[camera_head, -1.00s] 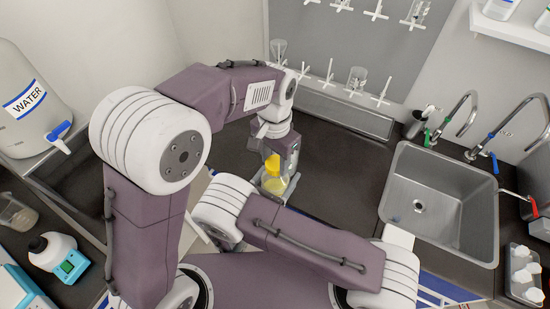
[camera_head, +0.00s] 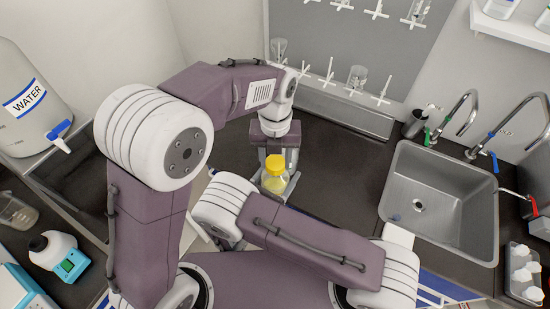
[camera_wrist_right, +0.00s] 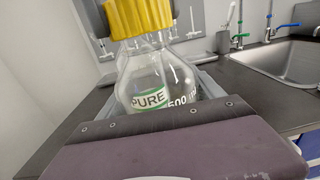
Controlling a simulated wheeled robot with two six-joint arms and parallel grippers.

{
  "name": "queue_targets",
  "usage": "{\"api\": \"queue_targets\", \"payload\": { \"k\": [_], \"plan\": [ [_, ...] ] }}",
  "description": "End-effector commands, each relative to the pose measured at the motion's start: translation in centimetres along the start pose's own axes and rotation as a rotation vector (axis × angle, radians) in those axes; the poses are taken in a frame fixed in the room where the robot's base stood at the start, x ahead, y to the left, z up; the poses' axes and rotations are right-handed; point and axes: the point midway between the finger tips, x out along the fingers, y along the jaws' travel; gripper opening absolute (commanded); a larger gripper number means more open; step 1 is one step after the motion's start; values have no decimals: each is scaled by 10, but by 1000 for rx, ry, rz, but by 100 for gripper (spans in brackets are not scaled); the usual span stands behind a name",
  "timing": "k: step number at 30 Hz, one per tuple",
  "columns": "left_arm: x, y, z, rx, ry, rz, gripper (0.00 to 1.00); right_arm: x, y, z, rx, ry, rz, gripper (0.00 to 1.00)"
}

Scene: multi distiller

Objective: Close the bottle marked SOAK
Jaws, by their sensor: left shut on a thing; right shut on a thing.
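A clear glass bottle (camera_head: 275,183) with a yellow cap (camera_head: 276,163) stands upright on the dark counter in the head view. In the right wrist view the same bottle (camera_wrist_right: 150,78) has a green and white label reading PURE and a 500 mark; I see no SOAK. The yellow cap (camera_wrist_right: 138,17) sits over its neck; I cannot tell how tight it is. My left gripper (camera_head: 275,158) comes from above, shut on the cap, one finger on each side. My right gripper (camera_wrist_right: 160,92) is shut around the bottle's body from the near side, its fingertips mostly hidden.
A steel sink (camera_head: 440,200) with several taps is at the right. A drying rack (camera_head: 345,115) with glassware is behind. Bare counter lies between bottle and sink.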

Motion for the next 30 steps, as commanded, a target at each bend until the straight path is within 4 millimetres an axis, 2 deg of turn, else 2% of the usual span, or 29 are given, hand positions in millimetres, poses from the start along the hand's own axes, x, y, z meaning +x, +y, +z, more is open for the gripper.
{"api": "queue_targets", "payload": {
  "k": [4,12,13,15,24,30],
  "plan": [
    [-1,0,1,111,-3,1,9,0,-1,0,1,-1,-2,0],
    [-1,0,1,117,-5,1,9,0,-1,0,1,-1,-3,0],
    [-1,0,1,116,-5,1,54,0,-1,0,1,-1,-3,0],
    [-1,0,1,116,-4,1,68,0,-1,0,1,-1,-2,0],
    [-2,0,1,115,-3,0,68,0,0,1,1,-2,-1,0],
    [-30,0,1,115,-5,-1,68,0,0,1,1,-2,-1,0]
  ]
}}
